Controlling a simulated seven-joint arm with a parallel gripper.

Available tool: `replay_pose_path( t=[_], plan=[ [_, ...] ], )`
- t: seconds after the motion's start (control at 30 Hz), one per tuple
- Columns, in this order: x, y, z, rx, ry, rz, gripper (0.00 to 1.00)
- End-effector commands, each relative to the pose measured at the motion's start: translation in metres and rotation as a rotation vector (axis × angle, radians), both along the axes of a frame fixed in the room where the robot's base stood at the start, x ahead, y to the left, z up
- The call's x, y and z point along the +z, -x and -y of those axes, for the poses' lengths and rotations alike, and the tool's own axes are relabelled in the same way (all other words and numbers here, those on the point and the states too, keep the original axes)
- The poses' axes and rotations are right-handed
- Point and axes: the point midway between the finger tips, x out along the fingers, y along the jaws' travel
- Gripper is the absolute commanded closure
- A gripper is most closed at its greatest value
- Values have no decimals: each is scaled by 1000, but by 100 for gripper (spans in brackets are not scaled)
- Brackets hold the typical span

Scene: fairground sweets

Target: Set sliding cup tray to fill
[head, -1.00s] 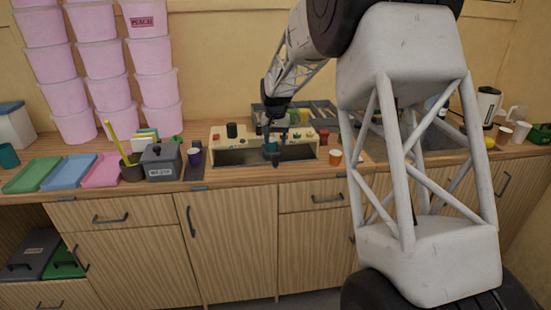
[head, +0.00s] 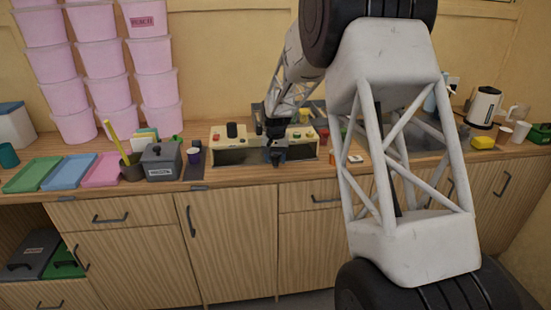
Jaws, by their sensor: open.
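A cream-coloured machine (head: 221,136) with a dark open bay stands on the counter against the back wall. It carries a dark knob on top and small red and green parts on its face. My gripper (head: 275,160) is in front of the machine's bay, near its middle, pointing down, and it is open. The gripper and wrist hide the middle of the bay. The sliding cup tray cannot be made out clearly behind them. A small dark purple cup (head: 194,156) stands left of the machine on a dark mat.
Stacked pink tubs (head: 159,86) rise behind. My arm covers the right counter; a kettle (head: 485,106) stands beyond. An orange cup (head: 335,160) is partly hidden.

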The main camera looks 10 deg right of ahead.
Motion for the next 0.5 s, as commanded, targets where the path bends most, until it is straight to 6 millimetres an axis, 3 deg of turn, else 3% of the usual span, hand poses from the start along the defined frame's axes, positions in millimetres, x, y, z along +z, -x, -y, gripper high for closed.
replay_pose_path(
  t=[0.2,0.5],
  plan=[
    [0,0,0,0,0,0,51],
    [0,0,0,0,0,0,97]
  ],
)
